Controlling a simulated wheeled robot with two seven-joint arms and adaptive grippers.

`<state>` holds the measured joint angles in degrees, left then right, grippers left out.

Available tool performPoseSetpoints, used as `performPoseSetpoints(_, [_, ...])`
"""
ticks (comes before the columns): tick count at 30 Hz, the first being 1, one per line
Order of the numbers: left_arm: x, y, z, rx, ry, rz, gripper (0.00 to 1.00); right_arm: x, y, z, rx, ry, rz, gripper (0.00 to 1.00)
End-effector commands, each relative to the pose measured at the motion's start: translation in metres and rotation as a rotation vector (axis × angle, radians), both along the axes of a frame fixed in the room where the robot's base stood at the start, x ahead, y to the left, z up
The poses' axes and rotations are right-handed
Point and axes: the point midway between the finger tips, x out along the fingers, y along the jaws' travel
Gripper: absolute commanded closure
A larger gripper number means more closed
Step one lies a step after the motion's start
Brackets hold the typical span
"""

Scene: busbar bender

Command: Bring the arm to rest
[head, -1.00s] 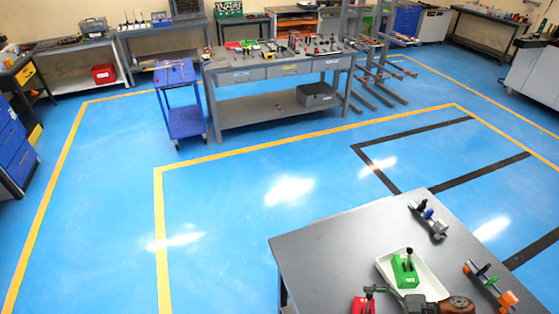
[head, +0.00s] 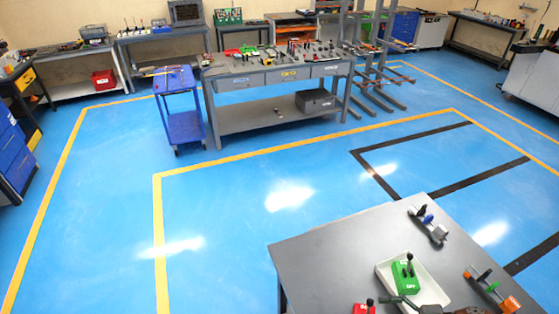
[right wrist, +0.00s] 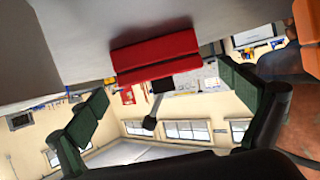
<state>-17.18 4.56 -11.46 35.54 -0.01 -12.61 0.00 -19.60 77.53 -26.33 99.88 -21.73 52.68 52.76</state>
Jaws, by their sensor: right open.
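My right gripper (head: 418,306) shows only in part at the bottom edge of the head view, over the near part of the grey table. In the right wrist view my right gripper (right wrist: 164,86) has its two green-padded fingers wide apart, with nothing held between them. A red block (right wrist: 155,55) lies beyond the fingertips in that view, apart from both pads. A red block with a black knob (head: 364,308) is cut off by the bottom edge of the head view, left of the gripper. My left gripper is in neither view.
The grey table (head: 325,250) bears a white tray (head: 437,290) with a green block (head: 406,277), a grey clamp-like part (head: 432,226) and an orange-and-green part (head: 490,285). Its left part is bare. Blue floor is clear up to the blue cart (head: 185,125) and far workbench (head: 255,120).

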Motion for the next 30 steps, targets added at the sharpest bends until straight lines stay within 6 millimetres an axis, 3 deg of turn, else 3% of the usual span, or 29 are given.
performPoseSetpoints(11, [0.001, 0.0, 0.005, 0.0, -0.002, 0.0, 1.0, -0.018, -0.062, 0.027, -0.002, 0.0, -0.001, 0.03])
performPoseSetpoints(13, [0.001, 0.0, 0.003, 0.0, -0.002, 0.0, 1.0, -0.012, -0.043, 0.02, 0.006, -0.005, 0.001, 0.03])
performPoseSetpoints(30, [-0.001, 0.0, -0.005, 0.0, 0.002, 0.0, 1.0, 0.016, 0.05, -0.026, 0.003, -0.002, -0.001, 0.03])
